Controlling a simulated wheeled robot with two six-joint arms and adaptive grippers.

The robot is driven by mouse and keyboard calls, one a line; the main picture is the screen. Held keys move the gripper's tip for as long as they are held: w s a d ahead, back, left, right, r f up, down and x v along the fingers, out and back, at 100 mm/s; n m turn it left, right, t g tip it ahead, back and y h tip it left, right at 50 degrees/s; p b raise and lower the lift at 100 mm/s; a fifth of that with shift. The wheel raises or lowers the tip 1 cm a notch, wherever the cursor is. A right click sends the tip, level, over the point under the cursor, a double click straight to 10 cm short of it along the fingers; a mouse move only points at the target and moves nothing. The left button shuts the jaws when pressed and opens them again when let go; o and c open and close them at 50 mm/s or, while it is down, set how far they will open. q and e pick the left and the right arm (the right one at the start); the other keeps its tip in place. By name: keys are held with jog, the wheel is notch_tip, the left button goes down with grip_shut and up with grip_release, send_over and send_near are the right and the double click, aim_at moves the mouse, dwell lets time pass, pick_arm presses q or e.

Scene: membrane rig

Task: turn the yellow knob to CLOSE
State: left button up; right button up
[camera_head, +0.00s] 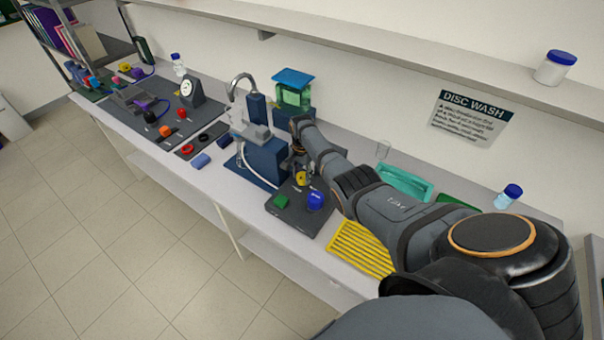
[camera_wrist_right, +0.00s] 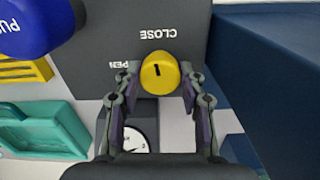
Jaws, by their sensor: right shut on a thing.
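The yellow knob (camera_head: 302,179) is on a dark panel (camera_head: 296,216) on the bench. In the right wrist view the knob (camera_wrist_right: 160,72) has a short dark mark that runs roughly up and down the picture. The word CLOSE (camera_wrist_right: 158,33) is printed upside down just above the knob, roughly in line with the mark. The OPEN label (camera_wrist_right: 96,65) is at the left, partly hidden by a finger. My right gripper (camera_wrist_right: 160,82) is shut on the knob, one finger on each side. In the head view the gripper (camera_head: 300,165) is partly hidden by my arm. My left gripper is not in view.
A green knob (camera_head: 281,202) and a blue push button (camera_head: 315,200) are on the same panel. A blue block (camera_head: 257,163) stands beside it. A yellow rack (camera_head: 361,249) and a teal tray (camera_head: 405,183) lie to the right. A shelf (camera_head: 380,55) runs above the bench.

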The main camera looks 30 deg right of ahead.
aim_at(302, 175)
jog(key=shift+w+r+m, duration=0.1)
jog(key=shift+r+m, duration=0.05)
jog(key=shift+m, duration=0.55)
jog(key=o, duration=0.9)
jog(key=shift+o, duration=1.2)
notch_tip(302, 175, up, 12)
